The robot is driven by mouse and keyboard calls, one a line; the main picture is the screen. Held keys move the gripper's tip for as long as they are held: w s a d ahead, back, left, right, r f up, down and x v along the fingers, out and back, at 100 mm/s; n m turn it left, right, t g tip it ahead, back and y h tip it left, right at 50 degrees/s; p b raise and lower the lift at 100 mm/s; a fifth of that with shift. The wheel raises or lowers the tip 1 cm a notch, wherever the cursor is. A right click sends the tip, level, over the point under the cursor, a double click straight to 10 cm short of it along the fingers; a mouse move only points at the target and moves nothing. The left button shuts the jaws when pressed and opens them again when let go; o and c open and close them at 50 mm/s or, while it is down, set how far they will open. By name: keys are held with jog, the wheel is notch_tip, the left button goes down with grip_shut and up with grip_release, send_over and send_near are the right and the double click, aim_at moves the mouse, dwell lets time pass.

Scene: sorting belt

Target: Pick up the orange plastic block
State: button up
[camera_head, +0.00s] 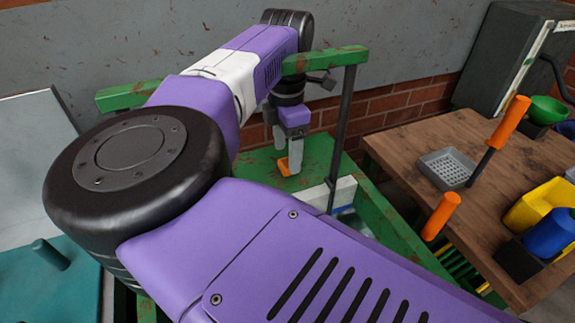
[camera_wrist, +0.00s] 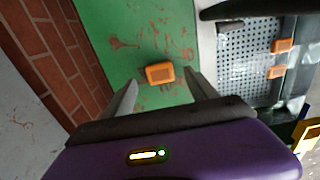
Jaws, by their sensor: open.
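A small orange plastic block (camera_wrist: 160,73) lies on the scuffed green surface (camera_wrist: 148,28) in the wrist view, centred just beyond my fingertips. In the head view an orange piece (camera_head: 283,166) shows on the green surface, right by my fingers. My gripper (camera_head: 287,150) points down over the block, its two grey fingers apart and empty. In the wrist view the fingers of my gripper (camera_wrist: 163,98) stand left and right of the block's near side, not touching it. Two more orange blocks lie to the right, an upper one (camera_wrist: 283,45) and a lower one (camera_wrist: 279,72).
A perforated grey panel (camera_wrist: 245,60) lies right of the green surface. A green frame (camera_head: 325,60) stands around my arm. A brick wall (camera_wrist: 62,45) is close on the left in the wrist view. A wooden table (camera_head: 400,150) with a grey basket (camera_head: 447,169) stands at the right.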

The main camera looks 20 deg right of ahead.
aim_at(287, 163)
notch_tip(287, 163, down, 3)
jog(key=shift+r, duration=0.15)
jog(key=c, duration=1.4)
jog(key=shift+c, duration=0.2)
jog(key=shift+r, duration=0.1)
notch_tip(287, 163, up, 20)
jog(key=shift+p, duration=0.3)
